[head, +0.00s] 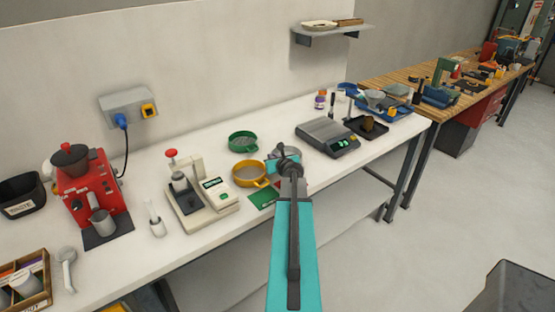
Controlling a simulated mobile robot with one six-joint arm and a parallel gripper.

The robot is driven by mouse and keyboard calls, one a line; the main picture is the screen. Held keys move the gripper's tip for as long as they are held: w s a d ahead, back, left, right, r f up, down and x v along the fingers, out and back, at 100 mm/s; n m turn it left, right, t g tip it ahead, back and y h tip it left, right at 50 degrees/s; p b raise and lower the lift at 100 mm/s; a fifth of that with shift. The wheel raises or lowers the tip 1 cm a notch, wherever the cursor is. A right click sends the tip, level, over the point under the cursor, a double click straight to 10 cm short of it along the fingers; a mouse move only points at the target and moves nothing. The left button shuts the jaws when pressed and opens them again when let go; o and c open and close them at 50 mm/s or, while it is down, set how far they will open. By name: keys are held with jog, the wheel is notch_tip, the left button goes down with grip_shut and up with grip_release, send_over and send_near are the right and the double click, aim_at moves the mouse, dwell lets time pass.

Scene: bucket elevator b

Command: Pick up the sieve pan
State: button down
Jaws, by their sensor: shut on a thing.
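My gripper (287,160) is at the end of my teal arm, over the white bench just right of the yellow sieve ring. It is shut on a grey round metal thing, which looks like the sieve pan (284,150); the arm's end hides much of it and the fingertips. I cannot tell whether the pan touches the bench. A yellow-rimmed sieve (249,174) lies to its left, and a green-rimmed sieve (243,140) lies behind that, nearer the wall.
A flat green mat (262,199) lies in front of the yellow sieve. A grey scale (328,137) stands to the right, a tamping-like press (186,197) and red grinder (88,188) to the left. A wall shelf (333,32) hangs above. Bench space between sieves and scale is narrow.

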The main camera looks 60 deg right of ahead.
jog(key=shift+r, duration=1.1)
jog(key=shift+s+r+b, duration=0.4)
jog(key=shift+r+b, duration=0.05)
jog(key=shift+r, duration=0.1)
jog(key=s+b, duration=0.1)
jog(key=s, duration=0.4)
jog(key=s+d+r+b, duration=0.1)
jog(key=s+b, duration=0.1)
jog(key=s, duration=0.3)
jog(key=s+d+b, duration=0.1)
jog(key=s, duration=0.4)
jog(key=shift+r, duration=0.3)
